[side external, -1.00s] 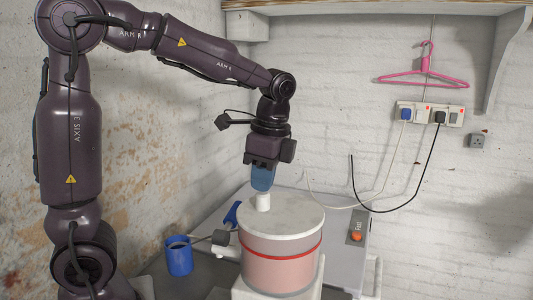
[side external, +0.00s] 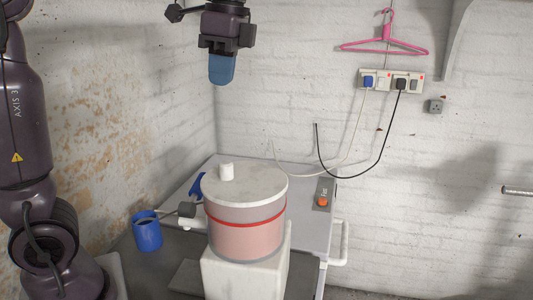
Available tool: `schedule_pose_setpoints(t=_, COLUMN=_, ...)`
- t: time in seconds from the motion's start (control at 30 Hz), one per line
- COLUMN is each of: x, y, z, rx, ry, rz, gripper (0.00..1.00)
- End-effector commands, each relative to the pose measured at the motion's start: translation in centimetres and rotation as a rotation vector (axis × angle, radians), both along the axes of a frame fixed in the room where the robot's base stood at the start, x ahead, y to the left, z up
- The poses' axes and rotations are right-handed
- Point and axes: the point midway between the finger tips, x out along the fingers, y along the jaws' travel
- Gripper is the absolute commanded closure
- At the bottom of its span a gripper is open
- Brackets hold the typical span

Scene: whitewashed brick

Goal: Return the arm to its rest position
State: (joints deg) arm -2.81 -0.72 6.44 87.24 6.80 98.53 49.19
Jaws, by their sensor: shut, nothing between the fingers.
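My gripper (side external: 221,70) hangs at the top of the side external view with its blue fingers pointing down. It is shut and empty, high above the pink drum (side external: 245,232) and apart from it. The drum has a red band and a pale round lid (side external: 255,188). A small white cylinder (side external: 227,172) is on top of the lid, toward its left back part. Most of my arm's upper links are cut off by the top edge of the picture.
The drum is on a white block (side external: 225,283). A blue mug (side external: 147,234) is at left, near a blue-handled item (side external: 197,187). An orange button (side external: 323,201) is at right. Cables hang from wall sockets (side external: 391,82) below a pink hanger (side external: 385,45). The air around my gripper is clear.

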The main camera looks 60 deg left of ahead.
Motion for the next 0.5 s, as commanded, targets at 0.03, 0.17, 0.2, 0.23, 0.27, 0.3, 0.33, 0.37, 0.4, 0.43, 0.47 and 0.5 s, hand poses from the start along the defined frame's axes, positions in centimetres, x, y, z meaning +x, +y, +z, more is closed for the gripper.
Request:
schedule_pose_setpoints(t=0.03, x=0.4, y=0.0, z=-0.1, rx=0.006, ry=-0.025, rz=0.033, gripper=1.00)
schedule_pose_setpoints(t=0.17, x=1.1, y=-0.3, z=-2.7, rx=0.006, ry=-0.107, rz=0.192, gripper=1.00)
schedule_pose_setpoints(t=0.2, x=0.9, y=-0.7, z=-3.5, rx=-0.001, ry=-0.145, rz=0.248, gripper=1.00)
schedule_pose_setpoints(t=0.23, x=0.6, y=-1.0, z=-4.1, rx=-0.008, ry=-0.177, rz=0.290, gripper=1.00)
schedule_pose_setpoints(t=0.27, x=0.2, y=-1.4, z=-4.7, rx=-0.017, ry=-0.206, rz=0.332, gripper=1.00)
schedule_pose_setpoints(t=0.3, x=-0.4, y=-1.9, z=-5.4, rx=-0.031, ry=-0.249, rz=0.385, gripper=1.00)
schedule_pose_setpoints(t=0.33, x=-1.0, y=-2.3, z=-5.9, rx=-0.044, ry=-0.281, rz=0.422, gripper=1.00)
schedule_pose_setpoints(t=0.37, x=-1.6, y=-2.8, z=-6.5, rx=-0.059, ry=-0.312, rz=0.461, gripper=1.00)
schedule_pose_setpoints(t=0.4, x=-2.5, y=-3.4, z=-7.2, rx=-0.080, ry=-0.354, rz=0.511, gripper=1.00)
schedule_pose_setpoints(t=0.43, x=-3.2, y=-3.9, z=-7.8, rx=-0.097, ry=-0.385, rz=0.545, gripper=1.00)
schedule_pose_setpoints(t=0.47, x=-4.0, y=-4.3, z=-8.4, rx=-0.115, ry=-0.415, rz=0.579, gripper=1.00)
schedule_pose_setpoints(t=0.5, x=-5.0, y=-4.9, z=-9.2, rx=-0.140, ry=-0.453, rz=0.618, gripper=1.00)
